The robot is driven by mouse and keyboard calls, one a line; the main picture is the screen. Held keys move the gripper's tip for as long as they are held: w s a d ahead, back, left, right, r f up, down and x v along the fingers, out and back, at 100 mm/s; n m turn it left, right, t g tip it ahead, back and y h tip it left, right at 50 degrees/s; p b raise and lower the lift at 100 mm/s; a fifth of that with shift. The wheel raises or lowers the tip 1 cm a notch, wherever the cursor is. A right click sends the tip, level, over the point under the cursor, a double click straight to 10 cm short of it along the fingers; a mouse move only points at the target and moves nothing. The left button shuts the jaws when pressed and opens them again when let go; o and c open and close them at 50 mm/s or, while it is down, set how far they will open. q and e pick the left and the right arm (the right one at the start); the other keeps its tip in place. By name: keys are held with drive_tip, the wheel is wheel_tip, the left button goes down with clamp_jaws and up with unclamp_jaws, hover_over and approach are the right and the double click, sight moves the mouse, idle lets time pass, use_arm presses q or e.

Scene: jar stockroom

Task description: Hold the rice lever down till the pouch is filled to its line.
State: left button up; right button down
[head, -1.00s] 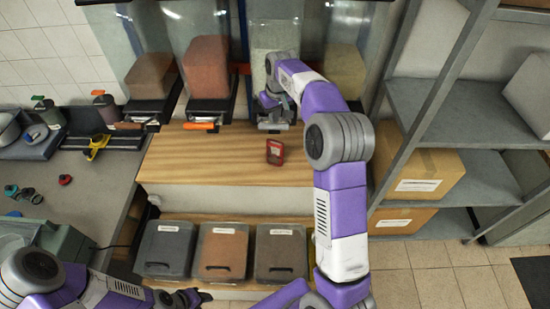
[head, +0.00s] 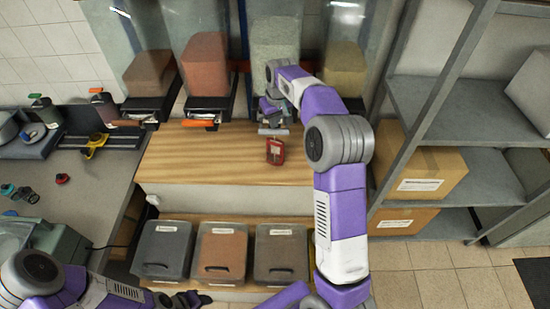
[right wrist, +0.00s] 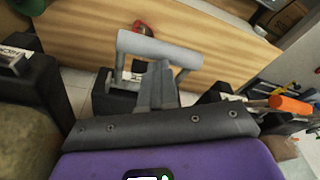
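A clear hopper of pale grain (head: 275,40), probably the rice, stands third from the left at the back. Its pale lever bar (head: 273,131) sticks out in front; in the right wrist view it is a grey U-shaped handle (right wrist: 155,47). My right gripper (head: 272,112) is at this lever. Its fingers (right wrist: 157,80) look shut together, with their tips at the bar; whether they touch it is unclear. The red pouch (head: 275,152) stands on the wooden counter just below the bar; its fill line cannot be made out. My left gripper (head: 190,299) is low at the bottom edge, away from the lever.
Neighbouring hoppers hold brown (head: 150,73), reddish (head: 206,65) and yellowish (head: 343,68) contents. An orange lever handle (head: 198,123) is left of the rice lever. Three lidded bins (head: 221,252) sit below the wooden counter (head: 205,160). Metal shelving (head: 445,105) rises on the right.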

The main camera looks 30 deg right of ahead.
drive_tip(key=shift+w+f, duration=0.1)
drive_tip(key=shift+f, duration=0.2)
drive_tip(key=shift+f+b, duration=1)
drive_tip(key=shift+f, duration=0.4)
drive_tip(key=shift+r, duration=0.15)
idle(2.8)
drive_tip(key=shift+r+p, duration=1.4)
drive_tip(key=shift+p, duration=0.15)
drive_tip(key=shift+f, duration=0.1)
idle(1.7)
